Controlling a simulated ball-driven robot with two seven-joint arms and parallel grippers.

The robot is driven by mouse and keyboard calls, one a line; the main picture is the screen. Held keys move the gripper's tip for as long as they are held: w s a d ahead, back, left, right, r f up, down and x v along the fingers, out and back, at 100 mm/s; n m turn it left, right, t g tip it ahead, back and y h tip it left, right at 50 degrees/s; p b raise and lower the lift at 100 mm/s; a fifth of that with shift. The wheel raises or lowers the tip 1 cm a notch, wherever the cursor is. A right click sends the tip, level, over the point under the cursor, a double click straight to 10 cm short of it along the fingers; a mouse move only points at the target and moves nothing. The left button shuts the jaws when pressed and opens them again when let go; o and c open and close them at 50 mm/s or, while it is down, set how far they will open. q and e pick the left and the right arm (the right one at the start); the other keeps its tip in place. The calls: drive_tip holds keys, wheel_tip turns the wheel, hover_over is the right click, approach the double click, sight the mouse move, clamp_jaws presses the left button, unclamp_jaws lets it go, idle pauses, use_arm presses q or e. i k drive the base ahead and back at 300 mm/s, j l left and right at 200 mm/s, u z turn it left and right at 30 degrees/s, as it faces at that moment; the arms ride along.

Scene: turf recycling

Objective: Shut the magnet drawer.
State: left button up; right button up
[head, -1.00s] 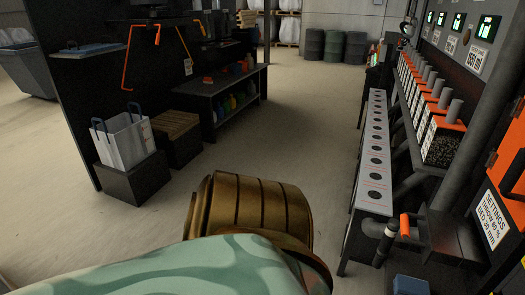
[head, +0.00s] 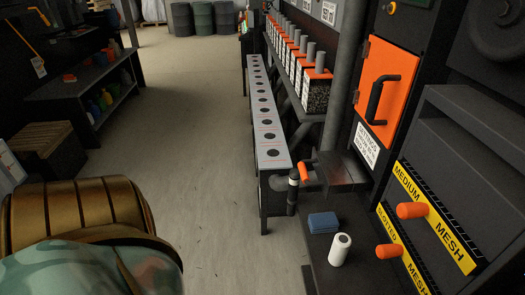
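A dark, flat drawer-like box (head: 338,172) juts out from the machine below the orange door in the head view. An orange handle (head: 304,172) is at its left, outer end. I see no magnet label on it, so I cannot be sure it is the magnet drawer. Neither of my grippers is in view. Only a bronze and green-patterned part of my arm shows at the lower left, well away from the box.
The orange door (head: 383,95) with a black handle is closed. Two orange knobs (head: 411,210) (head: 388,251) stick out from the yellow mesh labels at right. A blue block (head: 323,223) and a white roll (head: 340,249) stand on a dark surface. The floor (head: 195,150) is clear in the middle.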

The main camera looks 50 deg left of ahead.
sight(337, 172)
drive_tip(key=k+j+u, duration=0.15)
drive_tip(key=u, duration=0.3)
drive_tip(key=k+j+u, duration=0.15)
drive_tip(key=j+u, duration=0.3)
drive_tip(key=l, duration=0.15)
